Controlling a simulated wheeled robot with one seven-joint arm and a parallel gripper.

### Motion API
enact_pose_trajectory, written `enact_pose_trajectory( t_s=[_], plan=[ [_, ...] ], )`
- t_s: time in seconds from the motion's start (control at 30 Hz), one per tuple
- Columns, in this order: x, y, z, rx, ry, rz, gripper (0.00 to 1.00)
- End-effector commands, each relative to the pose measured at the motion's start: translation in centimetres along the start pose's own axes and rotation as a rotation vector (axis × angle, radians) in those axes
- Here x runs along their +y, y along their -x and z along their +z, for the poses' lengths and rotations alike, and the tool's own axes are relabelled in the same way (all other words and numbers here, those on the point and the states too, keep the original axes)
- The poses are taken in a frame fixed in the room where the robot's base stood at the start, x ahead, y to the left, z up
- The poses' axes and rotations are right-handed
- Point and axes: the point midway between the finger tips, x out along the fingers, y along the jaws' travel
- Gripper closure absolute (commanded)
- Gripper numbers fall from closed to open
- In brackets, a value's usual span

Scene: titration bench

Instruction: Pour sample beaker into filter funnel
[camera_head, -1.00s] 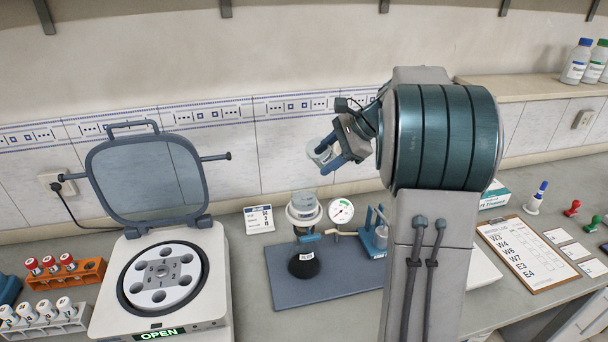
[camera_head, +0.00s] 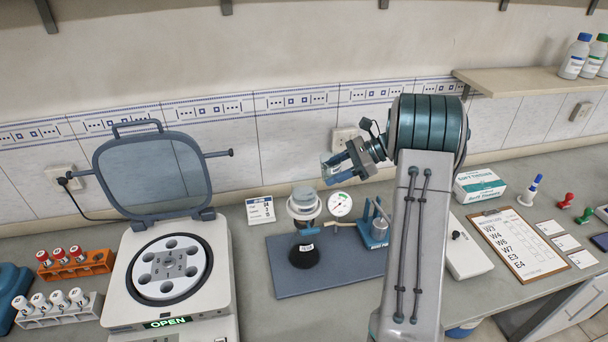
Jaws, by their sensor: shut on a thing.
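My gripper (camera_head: 350,161) is shut on a small clear glass beaker (camera_head: 333,168). The beaker is held in the air, to the right of the filter funnel and higher in the picture. It looks close to upright; its contents are too small to tell. The filter funnel (camera_head: 303,203) has a clear top and a white lower part. It sits on a dark flask (camera_head: 304,252) with a small white label, on a blue-grey mat (camera_head: 330,280). My arm hides part of the bench to the right.
A round gauge (camera_head: 340,204) and a blue pump (camera_head: 375,228) stand right of the funnel. An open-lidded centrifuge (camera_head: 215,290) is at left, beside an orange tube rack (camera_head: 98,262). A clipboard (camera_head: 520,247) and a white-and-teal box (camera_head: 479,184) lie at right.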

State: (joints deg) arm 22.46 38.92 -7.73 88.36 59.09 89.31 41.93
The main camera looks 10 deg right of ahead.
Motion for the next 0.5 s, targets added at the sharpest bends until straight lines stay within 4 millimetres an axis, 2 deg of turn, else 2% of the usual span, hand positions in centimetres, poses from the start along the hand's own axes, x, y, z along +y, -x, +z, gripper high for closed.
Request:
enact_pose_trajectory(
  t_s=[0.5],
  plan=[
    [-0.45, 0.4, -0.56, -0.119, -0.078, 0.035, 0.78]
  ],
)
